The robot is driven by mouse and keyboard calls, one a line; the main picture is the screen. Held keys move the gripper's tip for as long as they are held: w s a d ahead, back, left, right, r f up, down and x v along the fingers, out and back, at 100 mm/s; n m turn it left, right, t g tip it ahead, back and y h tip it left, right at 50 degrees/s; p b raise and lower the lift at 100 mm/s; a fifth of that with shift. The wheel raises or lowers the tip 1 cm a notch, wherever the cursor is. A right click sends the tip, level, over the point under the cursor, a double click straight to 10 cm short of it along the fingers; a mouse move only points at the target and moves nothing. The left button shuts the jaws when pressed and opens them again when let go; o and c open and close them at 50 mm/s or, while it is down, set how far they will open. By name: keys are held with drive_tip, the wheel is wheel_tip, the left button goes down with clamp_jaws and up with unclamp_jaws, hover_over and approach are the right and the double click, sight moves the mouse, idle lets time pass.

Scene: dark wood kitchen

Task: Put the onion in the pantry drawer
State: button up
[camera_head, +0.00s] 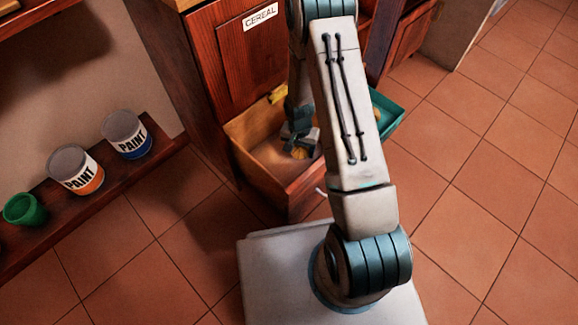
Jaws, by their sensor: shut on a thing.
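The pantry drawer (262,176) is pulled open at the base of the dark wood cabinet, below the panel marked "CEREAL". My gripper (299,146) is inside the drawer's outline, pointing down. It is shut on a small yellow-orange thing, which looks like the onion (299,154). The onion is low in or just above the drawer; I cannot tell whether it touches the drawer floor. My arm hides the drawer's right part.
A yellow thing (277,94) is at the back of the drawer. A green container (388,115) stands right of my arm. Paint cans (77,170) and a green cup (24,210) sit on a low shelf at left. The tiled floor at right is clear.

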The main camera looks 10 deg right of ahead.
sight(299, 173)
drive_tip(key=f+b, duration=0.1)
drive_tip(key=f, duration=0.3)
drive_tip(key=f+b, duration=0.2)
drive_tip(key=f, duration=0.2)
drive_tip(key=f+b, duration=0.2)
drive_tip(key=f, duration=0.2)
drive_tip(key=shift+s, duration=0.25)
drive_tip(key=shift+r, duration=0.15)
drive_tip(key=o, duration=1.1)
drive_tip(key=shift+c, duration=0.2)
wheel_tip(299, 173, up, 12)
drive_tip(key=p, duration=0.5)
drive_tip(key=shift+w+a, duration=0.1)
drive_tip(key=shift+a, duration=0.05)
drive_tip(key=shift+r, duration=0.1)
